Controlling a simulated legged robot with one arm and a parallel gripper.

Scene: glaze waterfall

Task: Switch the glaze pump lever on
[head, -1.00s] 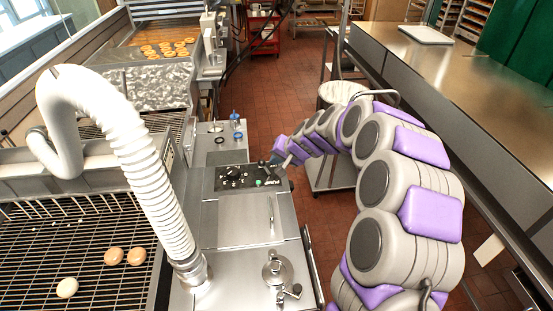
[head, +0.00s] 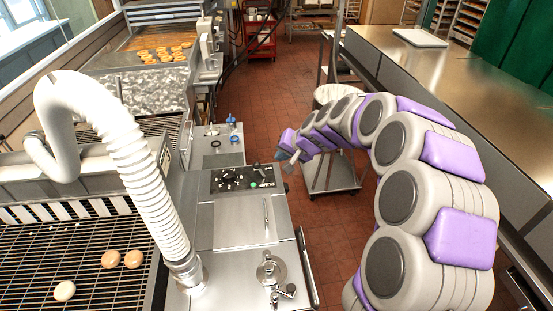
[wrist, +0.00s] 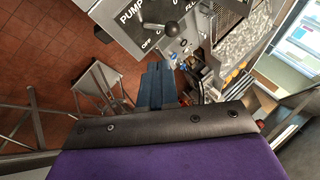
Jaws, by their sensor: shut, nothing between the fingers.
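The grey control panel (head: 240,181) sits on the steel machine at centre in the head view. In the wrist view, its face (wrist: 112,18) carries the word PUMP and OFF markings. A dark pump lever (wrist: 166,28) with a round hub shows there; I cannot tell its setting surely. In the head view the lever is too small to make out clearly. My gripper (head: 283,157) is just right of the panel's far right corner, apart from it. In the wrist view, my gripper's blue fingers (wrist: 155,84) are together and empty, below the lever in the picture.
A white ribbed hose (head: 145,165) rises from the machine's left side. A wire rack (head: 70,270) holds several doughnuts. A small cart (head: 335,175) stands on the tiled floor beyond my arm. A long steel counter (head: 450,85) runs along the right.

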